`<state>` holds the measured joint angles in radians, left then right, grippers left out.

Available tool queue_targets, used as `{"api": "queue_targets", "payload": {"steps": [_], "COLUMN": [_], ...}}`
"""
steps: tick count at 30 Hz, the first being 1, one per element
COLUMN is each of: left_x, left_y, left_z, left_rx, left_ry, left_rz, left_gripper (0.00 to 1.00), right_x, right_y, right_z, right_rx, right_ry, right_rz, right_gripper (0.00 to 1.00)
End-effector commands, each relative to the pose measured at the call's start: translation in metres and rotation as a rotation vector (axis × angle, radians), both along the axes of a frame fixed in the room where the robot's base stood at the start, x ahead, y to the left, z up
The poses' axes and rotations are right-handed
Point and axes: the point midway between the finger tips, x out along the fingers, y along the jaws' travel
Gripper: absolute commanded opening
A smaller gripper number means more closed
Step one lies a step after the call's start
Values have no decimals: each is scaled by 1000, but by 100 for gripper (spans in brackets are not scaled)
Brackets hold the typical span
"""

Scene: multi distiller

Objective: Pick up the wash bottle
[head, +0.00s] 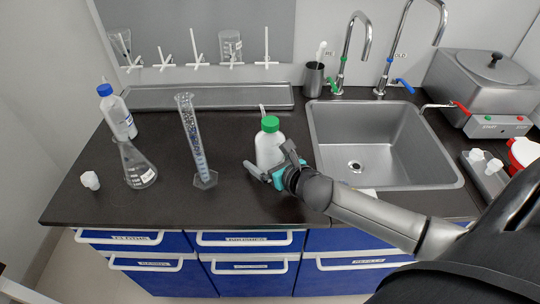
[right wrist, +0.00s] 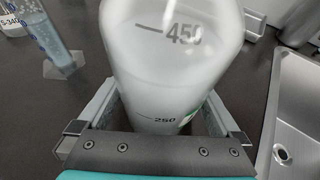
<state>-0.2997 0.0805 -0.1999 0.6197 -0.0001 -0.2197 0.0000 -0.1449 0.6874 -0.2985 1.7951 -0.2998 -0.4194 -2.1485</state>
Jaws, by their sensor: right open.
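The wash bottle (head: 270,147) is white and translucent with a green cap and a thin spout. It stands upright on the dark bench, left of the sink. My right gripper (head: 270,170) is at its lower front in the head view, with its fingers spread. In the right wrist view the bottle (right wrist: 170,65) with 450 and 250 marks sits between the open fingers of the gripper (right wrist: 165,115). Gaps show beside the bottle, so the fingers do not appear closed on it. My left gripper is not in view.
A graduated cylinder (head: 194,140), a conical flask (head: 137,165) and a blue-capped bottle (head: 117,113) stand to the left. The sink (head: 385,140) is close on the right. A metal tray (head: 200,96) lies behind.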

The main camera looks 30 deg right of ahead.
Motion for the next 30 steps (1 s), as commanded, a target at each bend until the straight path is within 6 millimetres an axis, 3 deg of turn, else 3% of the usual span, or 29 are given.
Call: {"api": "queue_targets", "payload": {"steps": [12, 24, 30], "left_x": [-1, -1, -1], "left_y": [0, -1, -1], "left_z": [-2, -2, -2], "left_rx": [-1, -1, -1], "left_ry": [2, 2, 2], "left_rz": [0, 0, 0], "left_gripper": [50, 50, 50], "right_x": [9, 10, 10], "right_y": [1, 1, 1], "right_z": [-4, -2, -1], "right_rx": [0, 1, 1], "right_ry": [1, -4, -4], "right_rz": [1, 2, 2], "right_gripper": [99, 56, 56]}}
